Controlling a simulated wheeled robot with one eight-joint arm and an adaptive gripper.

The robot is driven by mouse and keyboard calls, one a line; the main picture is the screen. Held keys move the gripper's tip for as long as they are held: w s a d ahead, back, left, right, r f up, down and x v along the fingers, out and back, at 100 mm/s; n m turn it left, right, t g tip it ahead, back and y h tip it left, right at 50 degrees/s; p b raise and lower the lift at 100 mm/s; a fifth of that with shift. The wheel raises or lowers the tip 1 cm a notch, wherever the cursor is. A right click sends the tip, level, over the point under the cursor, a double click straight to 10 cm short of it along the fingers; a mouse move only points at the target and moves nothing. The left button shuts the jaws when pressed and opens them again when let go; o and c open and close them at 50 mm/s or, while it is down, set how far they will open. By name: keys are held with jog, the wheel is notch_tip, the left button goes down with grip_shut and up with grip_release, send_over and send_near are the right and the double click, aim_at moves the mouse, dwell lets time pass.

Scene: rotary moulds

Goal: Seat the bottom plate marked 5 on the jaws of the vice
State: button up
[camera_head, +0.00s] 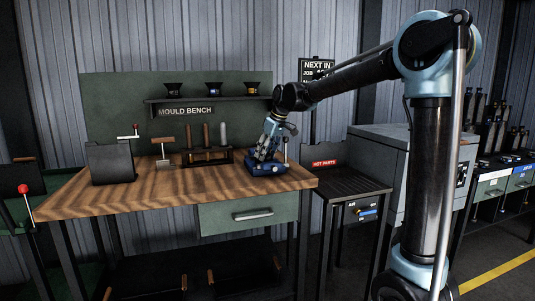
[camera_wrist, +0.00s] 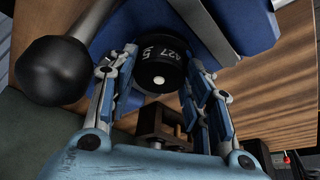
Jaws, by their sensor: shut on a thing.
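The bottom plate (camera_wrist: 160,72) is a dark, round piece with white "427" and "5" on its side and a small pale spot at its centre. It sits between the fingertips of my gripper (camera_wrist: 160,64), which is shut on it. The blue vice (camera_head: 267,169) stands at the right end of the bench. In the head view my gripper (camera_head: 268,141) is right over the vice, and the plate cannot be made out there. Blue vice parts (camera_wrist: 243,24) lie close around the plate in the wrist view. Whether the plate touches the jaws is hidden.
A black ball knob (camera_wrist: 52,70) is close to my fingers at the left of the wrist view. On the wooden bench (camera_head: 190,184) stand a tool rack (camera_head: 207,157) and a dark box (camera_head: 110,162). A hot-parts stand (camera_head: 350,184) is right of the bench.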

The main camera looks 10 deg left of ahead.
jog(key=o, duration=1.4)
jog(key=shift+v, duration=3.75)
jog(key=shift+r, duration=3.45)
jog(key=shift+d, duration=0.15)
